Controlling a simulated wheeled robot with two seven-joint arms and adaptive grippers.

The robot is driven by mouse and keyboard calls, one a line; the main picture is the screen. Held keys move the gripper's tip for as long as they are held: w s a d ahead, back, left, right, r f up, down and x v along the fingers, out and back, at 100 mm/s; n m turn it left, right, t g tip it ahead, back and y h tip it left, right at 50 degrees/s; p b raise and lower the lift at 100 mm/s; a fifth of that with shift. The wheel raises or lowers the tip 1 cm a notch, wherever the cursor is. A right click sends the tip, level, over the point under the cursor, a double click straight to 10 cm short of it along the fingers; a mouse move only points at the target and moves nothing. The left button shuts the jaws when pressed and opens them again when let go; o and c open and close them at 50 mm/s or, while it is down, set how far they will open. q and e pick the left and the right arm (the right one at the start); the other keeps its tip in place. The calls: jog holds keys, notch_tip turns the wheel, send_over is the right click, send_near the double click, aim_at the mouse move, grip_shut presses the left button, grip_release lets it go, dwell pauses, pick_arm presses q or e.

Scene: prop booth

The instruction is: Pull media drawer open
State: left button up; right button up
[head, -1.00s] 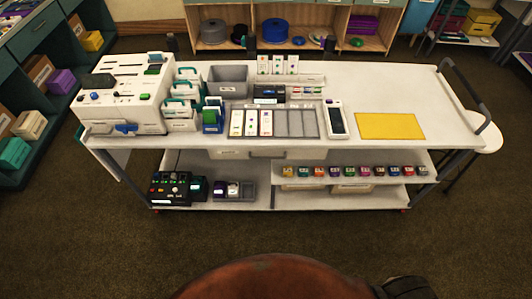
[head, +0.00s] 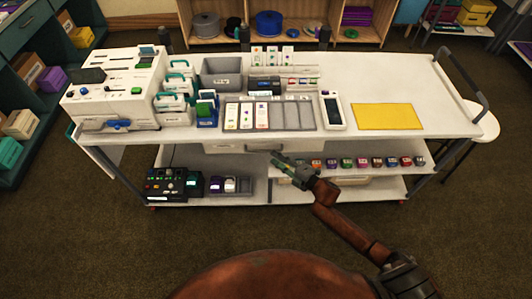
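The white drawer (head: 226,148), which I take to be the media drawer, sits under the front edge of the cart's top. Its front looks flush with the cart, so it appears closed. A small label shows at its left part. My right gripper (head: 277,158) is in front of the drawer's right half, at about the height of its grey handle, and hides part of it. Its two dark fingertips look spread apart, with nothing seen held. I cannot tell whether they touch the handle. My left gripper is not in view.
The cart top (head: 390,80) bears a white machine (head: 115,95), a grey bin (head: 225,72), a card tray (head: 292,118) and a yellow mat (head: 388,116).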

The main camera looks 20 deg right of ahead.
jog(key=x, duration=0.6)
jog(key=shift+w+b, duration=0.25)
jog(key=shift+b, duration=0.15)
jog(key=shift+f, duration=0.15)
jog(key=shift+c, duration=0.6)
grip_shut()
